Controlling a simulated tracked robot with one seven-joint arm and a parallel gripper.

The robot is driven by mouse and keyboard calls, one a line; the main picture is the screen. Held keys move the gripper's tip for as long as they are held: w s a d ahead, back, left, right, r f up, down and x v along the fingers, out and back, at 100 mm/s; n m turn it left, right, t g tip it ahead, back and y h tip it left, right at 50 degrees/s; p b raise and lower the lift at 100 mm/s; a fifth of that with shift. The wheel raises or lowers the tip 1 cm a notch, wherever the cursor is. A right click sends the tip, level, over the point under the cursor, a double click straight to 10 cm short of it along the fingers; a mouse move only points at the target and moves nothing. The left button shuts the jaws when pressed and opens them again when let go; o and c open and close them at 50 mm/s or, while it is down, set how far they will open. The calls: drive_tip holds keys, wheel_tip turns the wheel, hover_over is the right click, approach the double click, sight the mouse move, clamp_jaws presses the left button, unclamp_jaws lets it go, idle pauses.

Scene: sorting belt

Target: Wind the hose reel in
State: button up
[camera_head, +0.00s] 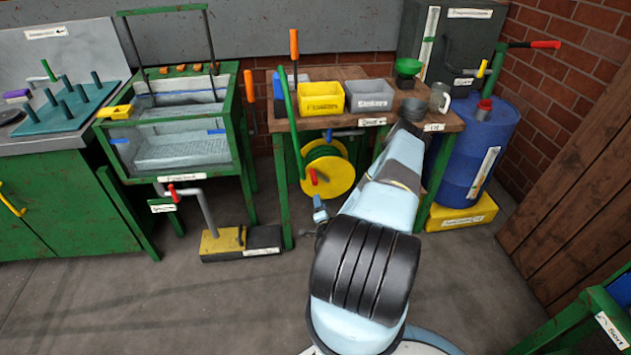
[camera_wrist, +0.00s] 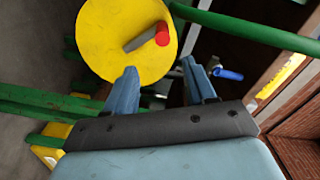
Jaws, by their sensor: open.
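The hose reel (camera_head: 335,178) is a yellow disc with green hose behind it, under the wooden bench. It has a crank with a red handle (camera_head: 313,177). In the wrist view the reel's yellow face (camera_wrist: 110,30) fills the top left, with the grey crank arm and red handle (camera_wrist: 162,34) on its right side. My gripper (camera_wrist: 158,75) is open and empty, its two blue fingers pointing toward the reel. The red handle lies beyond the fingertips, roughly between them in the picture, and appears apart from them.
The wooden bench (camera_head: 440,122) on green legs stands over the reel, carrying yellow and grey bins. A green bench leg (camera_head: 282,190) is left of the reel. A blue barrel (camera_head: 478,150) and yellow box (camera_head: 462,214) stand right. Open floor lies at front left.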

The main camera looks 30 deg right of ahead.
sight(315, 180)
drive_tip(key=w+d+n, duration=0.2)
drive_tip(key=w+n, duration=0.1)
drive_tip(key=w, duration=0.1)
drive_tip(key=w+d+n, duration=0.2)
drive_tip(key=w+n, duration=0.2)
drive_tip(key=w, duration=0.1)
drive_tip(key=w+d+n, duration=0.2)
drive_tip(key=w+n, duration=0.2)
drive_tip(key=shift+w+r, duration=0.15)
drive_tip(key=shift+w, duration=0.2)
idle(0.4)
clamp_jaws()
idle(0.3)
